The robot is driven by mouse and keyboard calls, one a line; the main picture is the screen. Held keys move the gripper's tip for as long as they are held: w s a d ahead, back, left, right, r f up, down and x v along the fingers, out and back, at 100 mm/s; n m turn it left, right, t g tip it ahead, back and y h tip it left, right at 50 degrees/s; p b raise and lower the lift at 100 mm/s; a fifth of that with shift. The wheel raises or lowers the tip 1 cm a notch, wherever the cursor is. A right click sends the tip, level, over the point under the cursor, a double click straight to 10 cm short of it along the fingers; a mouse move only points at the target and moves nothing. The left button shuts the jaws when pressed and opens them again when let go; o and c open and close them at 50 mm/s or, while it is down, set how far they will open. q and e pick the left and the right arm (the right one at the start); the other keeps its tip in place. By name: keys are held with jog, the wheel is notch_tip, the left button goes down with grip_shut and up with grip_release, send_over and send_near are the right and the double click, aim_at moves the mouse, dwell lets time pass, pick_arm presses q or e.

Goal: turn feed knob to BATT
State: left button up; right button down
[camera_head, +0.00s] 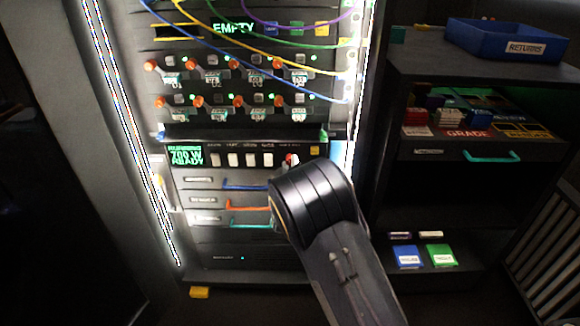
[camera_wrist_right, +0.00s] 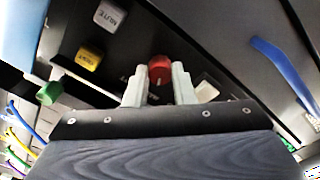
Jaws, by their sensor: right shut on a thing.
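The feed knob (camera_wrist_right: 159,69) is a red round knob with a white mark, seen in the right wrist view between the pale fingertips of my right gripper (camera_wrist_right: 159,88). In the head view the knob (camera_head: 291,158) shows just above my right arm, at the right end of the control row. My right gripper is shut on the knob. Its fingers are hidden behind my wrist in the head view. The printed positions around the knob are too small or covered to read. My left gripper is not in view.
A green display (camera_head: 186,155) reads "700 W READY" at the row's left, with several white switches beside it. Drawers with coloured handles (camera_head: 245,187) lie below. Cables hang across the upper rack. A shelf with a blue returns bin (camera_head: 506,40) stands at right.

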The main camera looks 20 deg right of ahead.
jog(key=shift+m+b, duration=4.25)
jog(key=shift+m, duration=1.55)
jog(key=c, duration=1.2)
grip_release()
jog(key=shift+s, duration=0.1)
